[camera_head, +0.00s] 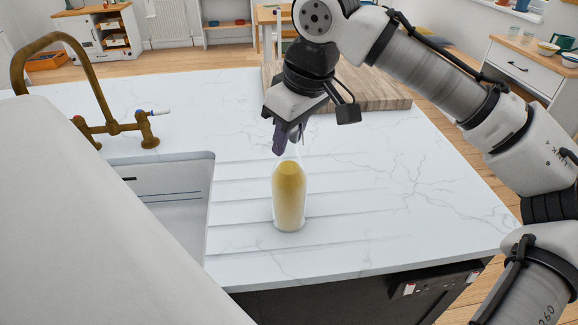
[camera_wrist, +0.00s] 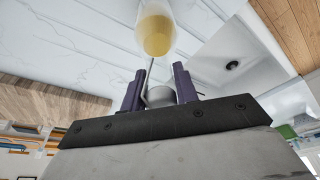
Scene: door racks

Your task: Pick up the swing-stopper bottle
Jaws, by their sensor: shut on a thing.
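The swing-stopper bottle (camera_head: 290,198) is clear and filled with something yellow. It is upright over the grooved drainer part of the white marble worktop, right of the sink. I cannot tell whether its base touches the surface. My gripper (camera_head: 287,145) is above it, reaching down, with its dark purple fingers shut on the bottle's top. In the wrist view, the yellow bottle body (camera_wrist: 157,36) extends beyond the fingers of my gripper (camera_wrist: 159,74). A grey stopper and wire show between the fingers. The neck is partly hidden by the fingers in the head view.
A brass tap (camera_head: 95,110) and white sink (camera_head: 165,195) are to the left. A wooden board (camera_head: 375,92) lies behind my gripper. The worktop (camera_head: 420,180) right of the bottle is clear. Its front edge is below the bottle.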

